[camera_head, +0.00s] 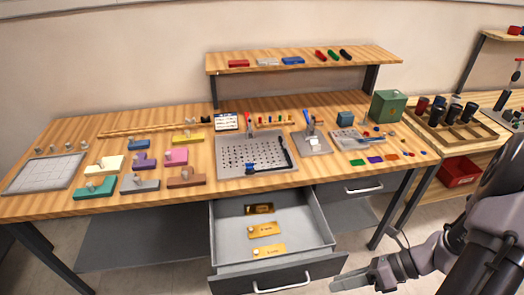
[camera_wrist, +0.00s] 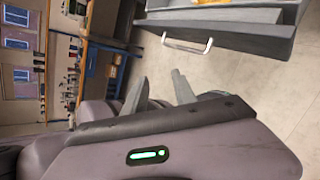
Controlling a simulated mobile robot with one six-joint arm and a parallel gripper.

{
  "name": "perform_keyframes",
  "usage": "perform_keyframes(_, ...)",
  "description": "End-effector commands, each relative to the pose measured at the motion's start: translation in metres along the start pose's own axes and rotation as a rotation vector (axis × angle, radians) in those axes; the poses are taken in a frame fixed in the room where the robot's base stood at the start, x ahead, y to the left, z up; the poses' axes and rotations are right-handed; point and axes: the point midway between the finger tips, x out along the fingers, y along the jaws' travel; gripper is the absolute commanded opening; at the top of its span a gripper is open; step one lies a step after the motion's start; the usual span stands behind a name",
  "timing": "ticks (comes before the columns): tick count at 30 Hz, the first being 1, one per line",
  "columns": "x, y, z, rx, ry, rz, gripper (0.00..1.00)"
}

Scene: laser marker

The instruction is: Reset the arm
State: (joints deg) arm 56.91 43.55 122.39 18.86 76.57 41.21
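My arm (camera_head: 478,230) reaches in from the right side of the head view. My gripper (camera_head: 352,281) is low in front of the workbench, just right of the pulled-out drawer. In the wrist view my gripper (camera_wrist: 160,80) has its two grey fingers apart, with nothing between them. The floor shows beyond the fingertips. The open drawer's front and handle (camera_wrist: 187,44) lie past the fingers, apart from them.
The open drawer (camera_head: 322,226) holds gold plates (camera_head: 266,230) and juts out from the workbench (camera_head: 40,207). The bench carries coloured blocks (camera_head: 94,192) and a perforated plate (camera_head: 230,170). A red bin (camera_head: 459,171) stands at right. Floor is clear around the gripper.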

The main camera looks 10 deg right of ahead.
Motion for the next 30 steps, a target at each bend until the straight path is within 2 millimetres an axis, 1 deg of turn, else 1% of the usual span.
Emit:
perform_keyframes(1, -0.005, 0.021, 0.025, -0.219, 0.12, -0.041, 0.33)
perform_keyframes(2, -0.007, 0.035, 0.039, -0.362, 0.194, -0.062, 0.33)
perform_keyframes(3, -0.009, 0.054, 0.056, -0.556, 0.289, -0.086, 0.33)
perform_keyframes(5, -0.01, 0.086, 0.078, -0.852, 0.425, -0.118, 0.33)
perform_keyframes(6, -0.01, 0.108, 0.091, -1.051, 0.51, -0.136, 0.33)
perform_keyframes(8, -0.009, 0.141, 0.106, -1.347, 0.627, -0.162, 0.33)
perform_keyframes(9, -0.009, 0.162, 0.113, -1.536, 0.697, -0.18, 0.33)
perform_keyframes(12, -0.008, 0.207, 0.122, -1.944, 0.835, -0.227, 0.33)
perform_keyframes(15, -0.009, 0.236, 0.125, -2.221, 0.92, -0.274, 0.33)
perform_keyframes(18, -0.01, 0.25, 0.126, -2.358, 0.959, -0.303, 0.33)
perform_keyframes(19, -0.011, 0.252, 0.126, -2.377, 0.965, -0.308, 0.33)
perform_keyframes(30, -0.011, 0.253, 0.127, -2.387, 0.967, -0.311, 0.33)
